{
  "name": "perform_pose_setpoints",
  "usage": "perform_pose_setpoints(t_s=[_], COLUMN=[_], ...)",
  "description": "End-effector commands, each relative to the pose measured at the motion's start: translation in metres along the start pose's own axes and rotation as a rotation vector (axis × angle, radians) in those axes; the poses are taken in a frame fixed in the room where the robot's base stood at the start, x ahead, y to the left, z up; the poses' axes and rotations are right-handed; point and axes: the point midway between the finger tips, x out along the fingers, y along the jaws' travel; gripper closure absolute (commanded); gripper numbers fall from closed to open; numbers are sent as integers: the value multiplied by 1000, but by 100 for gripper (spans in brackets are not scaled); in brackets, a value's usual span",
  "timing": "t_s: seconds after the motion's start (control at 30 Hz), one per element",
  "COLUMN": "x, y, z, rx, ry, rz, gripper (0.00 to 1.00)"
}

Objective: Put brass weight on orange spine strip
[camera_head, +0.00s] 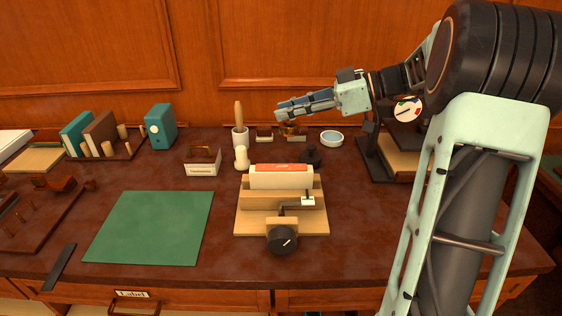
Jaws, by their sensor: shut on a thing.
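The orange spine strip (281,167) lies along the top of a cream book block (281,181), held in a wooden press (246,217) at the middle of the desk. My gripper (281,113) is behind the press near the back of the desk, pointing left, with its jaws shut. A small brass-coloured thing, which looks like the brass weight (290,128), shows just under the fingers. The fingers hide part of it, and the exact grip is hard to see. Gripper and brass weight are apart from the strip.
A dark knobbed object (310,154) stands right behind the press. A white bowl (332,138), a brush pot (240,138) and a cream figure-like piece (241,158) stand nearby. A green mat (150,228) lies clear at left. A dark stand with a dial (408,108) is at right.

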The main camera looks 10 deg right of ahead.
Motion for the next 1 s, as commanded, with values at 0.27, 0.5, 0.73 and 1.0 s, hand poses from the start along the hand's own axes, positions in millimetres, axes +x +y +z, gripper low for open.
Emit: perform_pose_setpoints(t_s=[0.27,0.5,0.73,1.0], x=[-39,-60,-69,-68], y=[-66,-124,-168,-183], z=[-26,-42,-50,-52], rx=[0,3,6,7], ry=[0,7,16,22], rz=[5,8,10,9], gripper=[100,100,100,100])
